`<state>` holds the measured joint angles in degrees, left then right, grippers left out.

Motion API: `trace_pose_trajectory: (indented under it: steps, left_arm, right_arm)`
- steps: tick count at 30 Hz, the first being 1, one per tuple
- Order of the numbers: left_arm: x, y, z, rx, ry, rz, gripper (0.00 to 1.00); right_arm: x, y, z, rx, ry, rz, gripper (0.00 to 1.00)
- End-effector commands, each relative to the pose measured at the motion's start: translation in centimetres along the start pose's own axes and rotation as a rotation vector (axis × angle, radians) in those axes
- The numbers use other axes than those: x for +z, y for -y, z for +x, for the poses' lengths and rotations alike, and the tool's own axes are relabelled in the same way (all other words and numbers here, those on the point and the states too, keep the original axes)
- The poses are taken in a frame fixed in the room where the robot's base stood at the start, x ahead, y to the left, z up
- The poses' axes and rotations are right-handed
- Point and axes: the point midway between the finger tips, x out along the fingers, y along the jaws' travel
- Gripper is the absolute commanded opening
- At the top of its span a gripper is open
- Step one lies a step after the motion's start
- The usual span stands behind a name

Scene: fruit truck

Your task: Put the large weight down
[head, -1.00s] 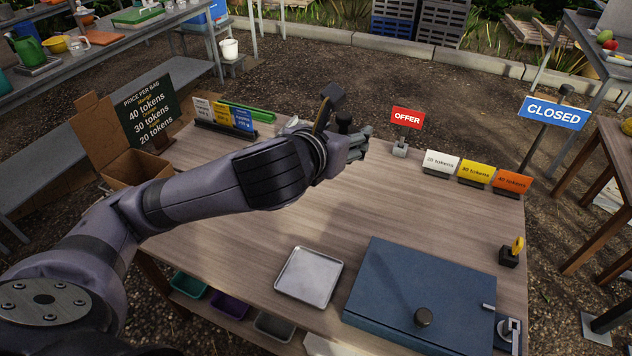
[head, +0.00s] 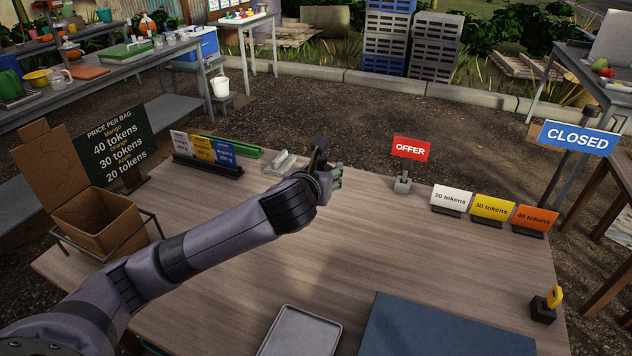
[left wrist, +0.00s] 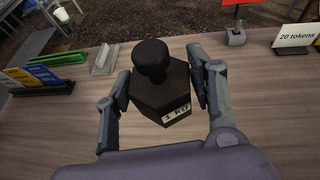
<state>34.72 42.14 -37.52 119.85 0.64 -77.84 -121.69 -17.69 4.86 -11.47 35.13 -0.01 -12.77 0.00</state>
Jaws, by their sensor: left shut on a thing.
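The large weight (left wrist: 158,90) is a dark, faceted block with a round knob and a "1 KG" label. In the left wrist view it stands upright between the two fingers of my left gripper (left wrist: 157,78), which is shut on it. In the head view my left gripper (head: 335,178) is over the far middle part of the wooden table (head: 400,250), left of the red OFFER sign (head: 410,149). My arm and hand hide the weight there. I cannot tell whether its base touches the table. My right gripper is not in view.
A grey metal stand (head: 283,163) and a row of price cards (head: 210,150) are left of the gripper. Token signs (head: 492,209) line the right back edge. A cardboard box (head: 95,215) is at left. A metal tray (head: 302,335) and blue board (head: 440,330) are in front. The middle is clear.

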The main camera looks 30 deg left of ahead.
Motion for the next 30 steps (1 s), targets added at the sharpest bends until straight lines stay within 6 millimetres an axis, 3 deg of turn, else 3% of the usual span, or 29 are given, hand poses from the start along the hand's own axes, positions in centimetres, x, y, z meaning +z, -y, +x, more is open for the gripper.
trace_pose_trajectory:
  steps: [6, 12, 23, 30]
  left_arm:
    - [-4.7, -0.1, 1.9, 0.0, 0.003, -0.001, 0.0]
    - [-8.4, -0.1, 3.5, 0.001, 0.005, 0.0, 0.0]
    - [-10.7, -0.2, 4.5, 0.0, 0.009, -0.001, 0.0]
    - [-13.6, -0.1, 5.7, -0.001, 0.006, -0.001, 0.0]
  right_arm:
    - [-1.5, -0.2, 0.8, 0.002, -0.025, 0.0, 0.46]
    - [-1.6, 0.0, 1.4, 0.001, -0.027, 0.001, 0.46]
    - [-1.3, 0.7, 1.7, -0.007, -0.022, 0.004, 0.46]
    - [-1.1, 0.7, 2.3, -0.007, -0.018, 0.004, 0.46]
